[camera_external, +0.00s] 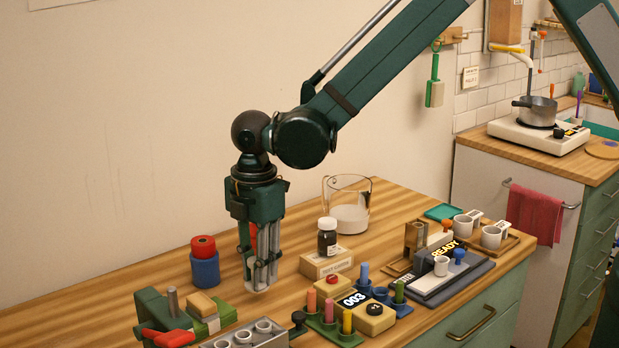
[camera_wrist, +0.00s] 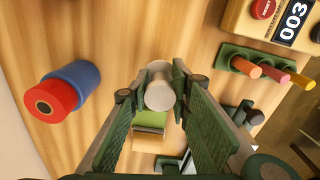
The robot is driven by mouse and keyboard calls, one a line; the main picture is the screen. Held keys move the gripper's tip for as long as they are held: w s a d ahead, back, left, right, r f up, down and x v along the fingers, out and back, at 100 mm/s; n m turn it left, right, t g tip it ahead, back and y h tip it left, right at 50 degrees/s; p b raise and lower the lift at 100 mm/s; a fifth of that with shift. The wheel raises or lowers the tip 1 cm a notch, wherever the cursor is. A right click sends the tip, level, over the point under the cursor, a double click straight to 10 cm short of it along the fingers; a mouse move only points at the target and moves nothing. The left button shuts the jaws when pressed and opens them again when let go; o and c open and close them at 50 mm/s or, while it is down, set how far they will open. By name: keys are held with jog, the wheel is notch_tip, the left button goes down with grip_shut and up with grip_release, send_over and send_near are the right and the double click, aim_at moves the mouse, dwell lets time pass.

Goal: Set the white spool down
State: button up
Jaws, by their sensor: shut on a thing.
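My gripper (camera_external: 262,270) points down over the wooden table, with its fingers closed around the white spool (camera_external: 257,286). In the wrist view the spool (camera_wrist: 159,93) shows as a pale cylinder between the fingertips of my gripper (camera_wrist: 155,88). The fingers partly cover it in the outside view. Its lower end is at or just above the table; I cannot tell whether it touches.
A red spool (camera_external: 203,246) stands on a blue spool (camera_external: 205,270) to the left. A box with a dark bottle (camera_external: 327,238) and a glass beaker (camera_external: 349,210) stand right. A green block (camera_external: 213,314), pegs and a 003 counter (camera_external: 354,299) lie in front. Bare wood surrounds the spool.

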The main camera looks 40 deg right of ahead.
jog(key=shift+f, duration=1.8)
jog(key=shift+f, duration=0.2)
jog(key=o, duration=0.9)
jog(key=shift+c, duration=0.2)
jog(key=shift+r, duration=0.25)
jog(key=shift+d+r, duration=0.1)
jog(key=shift+r, duration=5.85)
